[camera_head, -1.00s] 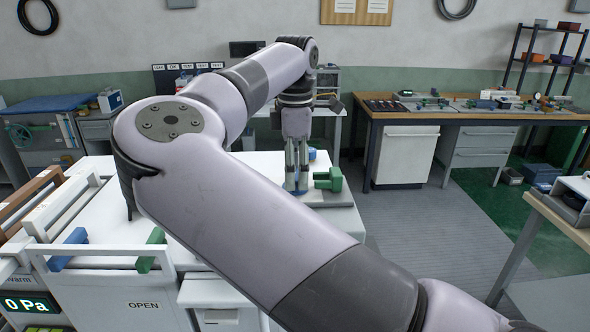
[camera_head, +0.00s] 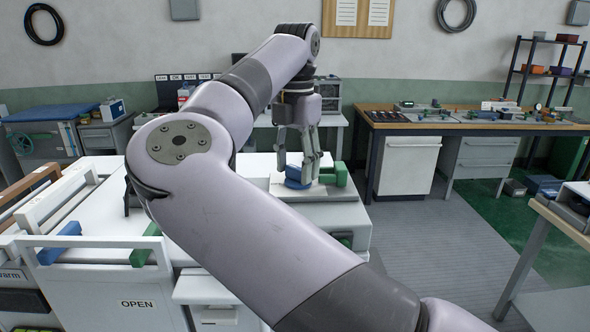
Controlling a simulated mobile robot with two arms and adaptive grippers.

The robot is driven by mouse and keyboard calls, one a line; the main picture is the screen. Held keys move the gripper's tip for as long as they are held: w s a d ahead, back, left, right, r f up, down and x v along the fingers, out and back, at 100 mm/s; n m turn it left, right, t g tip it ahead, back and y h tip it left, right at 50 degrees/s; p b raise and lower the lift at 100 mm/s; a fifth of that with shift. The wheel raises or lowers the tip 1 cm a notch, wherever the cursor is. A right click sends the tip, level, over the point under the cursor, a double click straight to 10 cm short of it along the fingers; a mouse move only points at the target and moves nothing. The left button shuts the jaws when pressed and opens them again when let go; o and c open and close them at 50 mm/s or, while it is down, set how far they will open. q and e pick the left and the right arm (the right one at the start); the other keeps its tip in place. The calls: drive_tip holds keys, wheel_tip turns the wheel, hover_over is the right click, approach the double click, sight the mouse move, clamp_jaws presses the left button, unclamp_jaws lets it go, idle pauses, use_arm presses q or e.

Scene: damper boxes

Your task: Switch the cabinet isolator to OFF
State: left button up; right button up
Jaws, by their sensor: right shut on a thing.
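My right gripper (camera_head: 298,168) is at the far right part of the white cabinet top (camera_head: 235,180), pointing down. Its fingers stand either side of a blue piece (camera_head: 296,178) and are shut on it. The fingers and wrist partly hide this piece, and no ON or OFF mark on it is readable. A green block (camera_head: 335,175) is just right of the fingers. My left gripper is not in view.
A front panel marked OPEN (camera_head: 137,304) has a blue clip (camera_head: 60,243) and a green clip (camera_head: 147,246) along its top. A dark display (camera_head: 22,301) is at the lower left. A wooden-topped workbench (camera_head: 455,121) stands behind right, with clear grey floor before it.

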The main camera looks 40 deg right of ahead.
drive_tip(key=n, duration=0.1)
drive_tip(key=n+b, duration=0.1)
drive_tip(key=n, duration=0.1)
drive_tip(key=shift+s+d+r, duration=0.1)
drive_tip(key=shift+d+r, duration=0.05)
drive_tip(key=n+b, duration=0.1)
drive_tip(key=n, duration=0.3)
drive_tip(key=shift+d, duration=0.1)
drive_tip(key=shift+n+b, duration=0.35)
drive_tip(key=shift+n, duration=0.15)
drive_tip(key=shift+s+n, duration=0.1)
drive_tip(key=shift+n, duration=0.2)
drive_tip(key=o, duration=1.2)
drive_tip(key=shift+a, duration=0.2)
drive_tip(key=shift+c, duration=0.2)
drive_tip(key=shift+d+r, duration=0.1)
drive_tip(key=shift+r, duration=0.05)
